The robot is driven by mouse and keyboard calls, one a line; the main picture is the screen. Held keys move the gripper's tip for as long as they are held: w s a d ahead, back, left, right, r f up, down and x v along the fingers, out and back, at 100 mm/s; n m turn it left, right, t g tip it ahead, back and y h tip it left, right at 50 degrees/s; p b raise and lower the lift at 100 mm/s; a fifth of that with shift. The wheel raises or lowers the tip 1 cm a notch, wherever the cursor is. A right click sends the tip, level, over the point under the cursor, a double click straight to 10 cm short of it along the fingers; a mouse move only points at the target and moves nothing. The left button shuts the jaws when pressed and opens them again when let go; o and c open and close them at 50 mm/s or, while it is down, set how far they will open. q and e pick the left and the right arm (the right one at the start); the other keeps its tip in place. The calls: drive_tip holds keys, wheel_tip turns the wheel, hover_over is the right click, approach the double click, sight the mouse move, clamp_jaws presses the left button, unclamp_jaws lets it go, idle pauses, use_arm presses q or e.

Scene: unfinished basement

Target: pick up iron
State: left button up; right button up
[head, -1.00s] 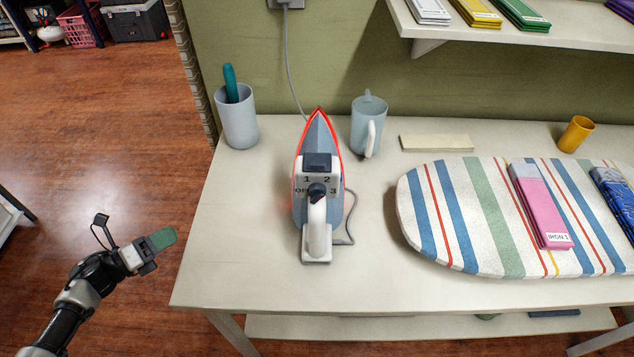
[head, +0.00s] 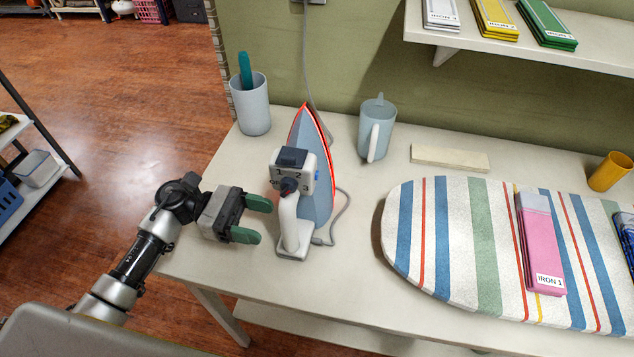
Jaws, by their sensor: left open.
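The iron (head: 315,180) stands upright on its heel on the white table (head: 330,275), with its blue-grey, red-edged soleplate facing the back right. Its white handle (head: 290,222) and the dial with numbers face me. My left gripper (head: 254,219) is just left of the handle, with its two green-tipped fingers open and pointing at it. Nothing is between the fingers. A small gap seems to remain between the fingertips and the handle. My right gripper is not in view.
A cup with a teal stick (head: 252,108) and a light blue jug (head: 376,132) stand behind the iron. A striped ironing board (head: 455,245) with folded cloths lies to the right. A grey cord (head: 338,215) runs beside the iron. A shelf (head: 520,45) hangs above.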

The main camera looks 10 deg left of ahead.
sight(297, 243)
use_arm(q)
drive_tip(key=d+p, duration=0.1)
drive_tip(key=d, duration=0.1)
drive_tip(key=shift+s+d+r, duration=0.1)
drive_tip(key=shift+d, duration=0.3)
drive_tip(key=d+p, duration=0.1)
drive_tip(key=d, duration=0.2)
drive_tip(key=d+p, duration=0.1)
drive_tip(key=d, duration=0.1)
drive_tip(key=shift+s+p, duration=0.3)
drive_tip(key=shift+s, duration=0.05)
drive_tip(key=shift+d, duration=0.35)
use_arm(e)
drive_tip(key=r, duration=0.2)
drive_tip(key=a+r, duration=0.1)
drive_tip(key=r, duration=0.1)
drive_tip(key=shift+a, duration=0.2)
use_arm(q)
drive_tip(key=shift+c, duration=0.3)
clamp_jaws()
drive_tip(key=shift+r, duration=0.1)
drive_tip(key=shift+w, duration=0.1)
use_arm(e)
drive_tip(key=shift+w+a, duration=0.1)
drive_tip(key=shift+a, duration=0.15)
